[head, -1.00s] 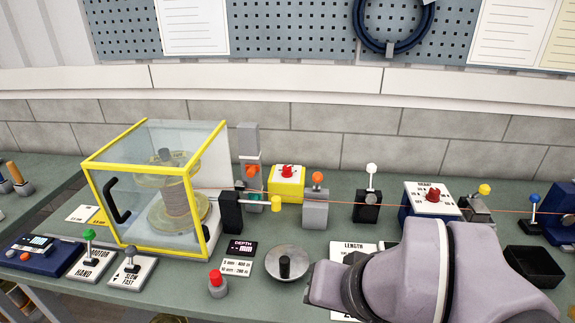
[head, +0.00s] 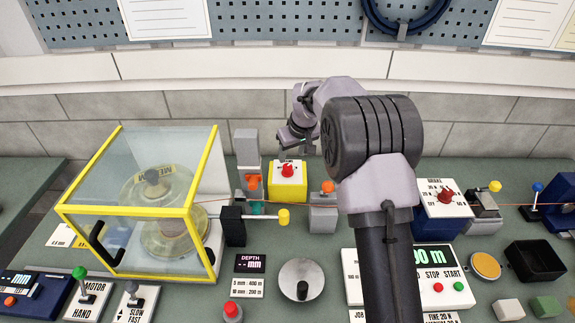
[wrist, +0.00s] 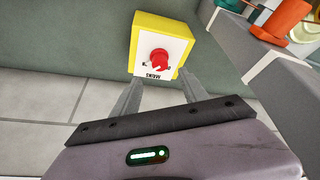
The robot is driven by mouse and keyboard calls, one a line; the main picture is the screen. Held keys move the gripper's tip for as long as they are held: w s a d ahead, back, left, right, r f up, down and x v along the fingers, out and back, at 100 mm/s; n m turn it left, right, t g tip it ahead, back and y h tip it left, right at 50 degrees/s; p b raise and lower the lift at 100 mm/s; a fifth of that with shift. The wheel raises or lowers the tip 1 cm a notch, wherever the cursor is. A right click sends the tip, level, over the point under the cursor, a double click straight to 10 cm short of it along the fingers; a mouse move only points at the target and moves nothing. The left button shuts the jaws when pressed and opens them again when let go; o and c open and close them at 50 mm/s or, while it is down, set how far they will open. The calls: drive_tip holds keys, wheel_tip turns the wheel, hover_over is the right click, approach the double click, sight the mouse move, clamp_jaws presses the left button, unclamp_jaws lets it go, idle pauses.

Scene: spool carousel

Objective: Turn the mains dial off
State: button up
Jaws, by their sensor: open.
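The mains dial (head: 288,170) is a red knob on a white plate on top of a yellow box (head: 287,190) near the wall. In the wrist view the red dial (wrist: 160,59) shows on the white plate, with a label reading upside down. My gripper (wrist: 158,90) is open, its two grey fingers apart and pointing toward the yellow box. The dial is beyond the fingertips and not between them. In the head view my gripper (head: 298,150) is just above and behind the dial, seen small. The dial's exact pointer direction is hard to read.
A yellow-framed clear guard (head: 140,205) encloses a spool at left. A grey post (head: 247,145) stands left of the yellow box, and an orange-knobbed block (head: 323,212) right. A thin orange line runs across the bench. The tiled wall (head: 230,110) is close behind.

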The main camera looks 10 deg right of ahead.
sight(288, 166)
drive_tip(key=b+x, duration=0.1)
drive_tip(key=x, duration=0.7)
clamp_jaws()
